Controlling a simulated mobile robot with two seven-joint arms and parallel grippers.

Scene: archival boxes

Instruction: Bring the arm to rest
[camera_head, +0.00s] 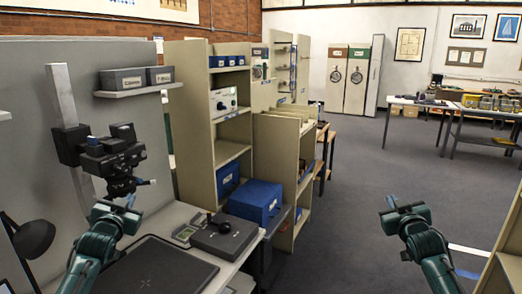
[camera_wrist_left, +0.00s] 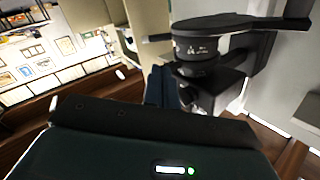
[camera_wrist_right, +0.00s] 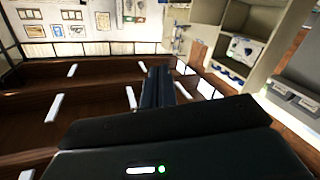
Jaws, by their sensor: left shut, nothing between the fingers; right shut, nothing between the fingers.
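My left gripper (camera_head: 127,201) is at the left, above the work table and just below the black camera-like device (camera_head: 112,160) on the upright column. In the left wrist view its fingers (camera_wrist_left: 160,86) are together with nothing between them, and the device (camera_wrist_left: 215,55) looms close to them. I cannot tell whether they touch. My right gripper (camera_head: 392,203) is at the right over open floor. In the right wrist view its fingers (camera_wrist_right: 155,86) are shut and empty. Both green arms reach up from the bottom of the head view.
The work table holds a black mat (camera_head: 160,272) and a dark grey box (camera_head: 225,236). Blue boxes (camera_head: 255,201) sit among the beige shelves (camera_head: 190,110). A beige shelf edge (camera_head: 508,245) is near at far right. Grey floor (camera_head: 350,170) is clear in the middle.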

